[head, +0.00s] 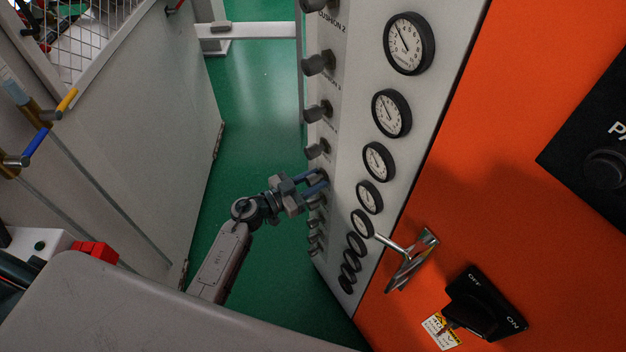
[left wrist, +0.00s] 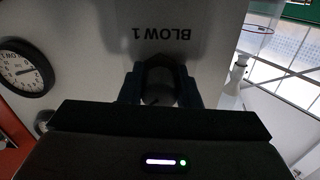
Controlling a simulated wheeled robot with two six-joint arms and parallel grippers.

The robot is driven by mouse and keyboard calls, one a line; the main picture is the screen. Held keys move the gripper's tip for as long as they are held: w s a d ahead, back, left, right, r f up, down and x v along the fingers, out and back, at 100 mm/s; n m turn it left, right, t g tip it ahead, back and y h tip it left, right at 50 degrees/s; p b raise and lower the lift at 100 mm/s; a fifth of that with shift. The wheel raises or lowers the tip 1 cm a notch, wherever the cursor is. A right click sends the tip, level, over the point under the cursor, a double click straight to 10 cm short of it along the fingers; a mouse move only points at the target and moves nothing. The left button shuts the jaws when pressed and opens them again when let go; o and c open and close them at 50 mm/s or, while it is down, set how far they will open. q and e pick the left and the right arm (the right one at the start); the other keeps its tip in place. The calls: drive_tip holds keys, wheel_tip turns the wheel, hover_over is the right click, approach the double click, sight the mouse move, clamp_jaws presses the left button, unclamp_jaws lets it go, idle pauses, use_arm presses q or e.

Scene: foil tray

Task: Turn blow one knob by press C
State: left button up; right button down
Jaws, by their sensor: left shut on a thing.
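The grey panel (head: 345,150) carries a column of dark knobs along its left side. My left gripper (head: 317,183) reaches in from the lower left and is shut on one of these knobs, about midway down the column. In the left wrist view the blow one knob (left wrist: 158,84) sits between the two dark fingers, under the upside-down label "BLOW 1". The fingers cover its sides, and its pointer direction is hard to tell. My right gripper is not in view.
Round gauges (head: 391,113) run beside the knobs. An orange panel (head: 450,190) to the right has a metal handle (head: 411,262) and a black OFF/ON switch (head: 485,305). A grey cabinet (head: 150,110) stands left. Green floor (head: 262,100) lies clear between.

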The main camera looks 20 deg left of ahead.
use_arm(q)
drive_tip(key=shift+r+m+p, duration=0.15)
drive_tip(key=shift+m+p, duration=0.35)
drive_tip(key=shift+p, duration=0.15)
drive_tip(key=shift+m, duration=0.4)
drive_tip(key=o, duration=1)
drive_tip(key=shift+a+f, duration=0.1)
drive_tip(key=shift+f, duration=0.1)
drive_tip(key=shift+b+v, duration=1.05)
drive_tip(key=shift+v, duration=4.3)
